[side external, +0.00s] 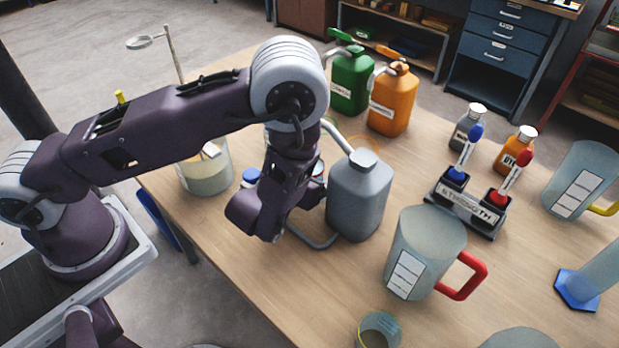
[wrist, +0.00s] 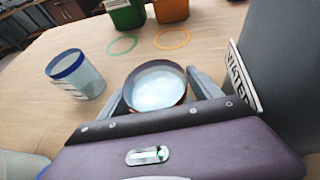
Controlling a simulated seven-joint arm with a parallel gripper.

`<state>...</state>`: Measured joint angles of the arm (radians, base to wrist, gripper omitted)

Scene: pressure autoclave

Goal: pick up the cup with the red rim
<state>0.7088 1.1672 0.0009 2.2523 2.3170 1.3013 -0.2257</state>
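The cup with the dark reddish rim (wrist: 155,86) stands between my gripper's two fingers in the wrist view, its mouth facing the camera. My gripper (wrist: 155,90) has its fingers apart, one on each side of this cup. I cannot tell whether they touch it. The cup's lower part is hidden by my gripper body. In the side external view, only a bit of this cup's red rim (side external: 318,178) shows behind my wrist, and the fingertips are hidden. A clear cup with a blue rim (wrist: 76,75) stands to the left in the wrist view, and also shows beside my wrist (side external: 250,177).
A grey jug (side external: 360,195) labelled WATER (wrist: 240,78) stands close on the right. Green (side external: 350,82) and orange (side external: 393,100) jugs stand behind. A large red-handled pitcher (side external: 425,250) is nearer the front. A beaker (side external: 207,175) is left of my wrist.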

